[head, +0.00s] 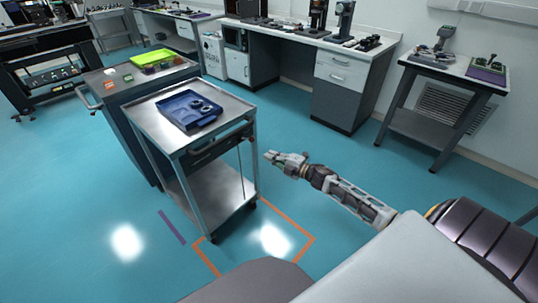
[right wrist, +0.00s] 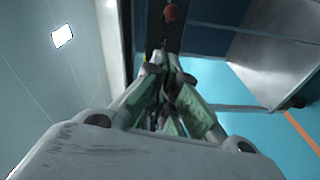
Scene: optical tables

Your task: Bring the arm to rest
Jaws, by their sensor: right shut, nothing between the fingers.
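My right gripper (head: 270,156) is in the middle of the head view, its arm reaching in from the lower right. It is held in the air just right of the steel cart (head: 222,132), apart from it as far as I can see. Its fingers are shut and empty. In the right wrist view the closed fingers (right wrist: 165,70) point up the picture, with nothing between them. My left gripper is not in the head view.
The cart carries a blue tray (head: 172,112) with ring-shaped parts. Behind it stands a grey cabinet cart (head: 120,84) with a green tray (head: 152,58). A workbench (head: 290,38) and a small side table (head: 455,68) line the wall. Open blue floor (head: 320,135) lies between.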

